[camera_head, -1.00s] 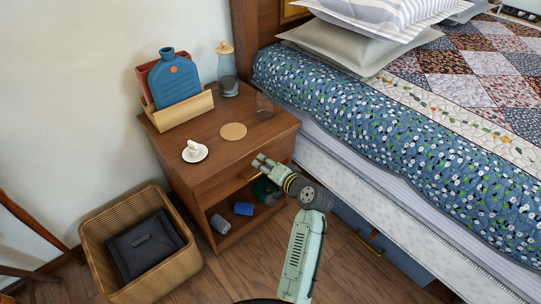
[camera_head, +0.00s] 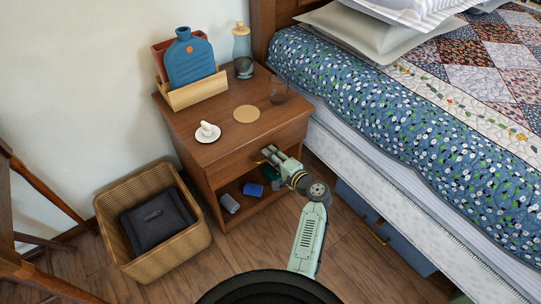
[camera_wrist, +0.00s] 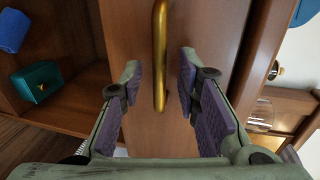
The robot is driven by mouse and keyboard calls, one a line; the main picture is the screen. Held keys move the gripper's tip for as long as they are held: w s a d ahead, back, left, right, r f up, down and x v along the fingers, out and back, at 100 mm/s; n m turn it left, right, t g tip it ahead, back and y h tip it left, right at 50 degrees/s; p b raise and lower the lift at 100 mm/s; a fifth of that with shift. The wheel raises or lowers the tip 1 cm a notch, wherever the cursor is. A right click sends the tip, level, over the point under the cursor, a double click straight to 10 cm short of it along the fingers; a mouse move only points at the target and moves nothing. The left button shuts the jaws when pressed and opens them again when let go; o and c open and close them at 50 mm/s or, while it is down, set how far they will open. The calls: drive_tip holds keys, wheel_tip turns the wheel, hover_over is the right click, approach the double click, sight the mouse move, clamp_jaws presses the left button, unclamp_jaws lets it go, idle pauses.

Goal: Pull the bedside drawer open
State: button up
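The wooden bedside table (camera_head: 212,108) stands between the wall and the bed. Its drawer (camera_head: 237,163) is in the upper front and looks closed. The drawer has a brass bar handle (camera_wrist: 159,55), seen from close up in the wrist view. My gripper (camera_wrist: 161,75) is open, with one purple-padded finger on each side of the handle and a visible gap on both sides. In the head view my gripper (camera_head: 268,153) is at the drawer front and hides part of it and most of the handle.
On the tabletop are a wooden holder (camera_head: 194,92) with a blue bottle, a saucer (camera_head: 208,133), a cork coaster (camera_head: 246,114), a glass (camera_head: 278,92) and a carafe (camera_head: 242,44). Several items lie on the open shelf below. A wicker basket (camera_head: 198,242) stands left, the bed (camera_head: 440,185) right.

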drive_tip(key=shift+w+a+f, duration=0.1)
drive_tip(key=shift+w+a, duration=0.15)
drive_tip(key=shift+w, duration=0.15)
drive_tip(key=shift+c, duration=0.2)
clamp_jaws()
idle(0.5)
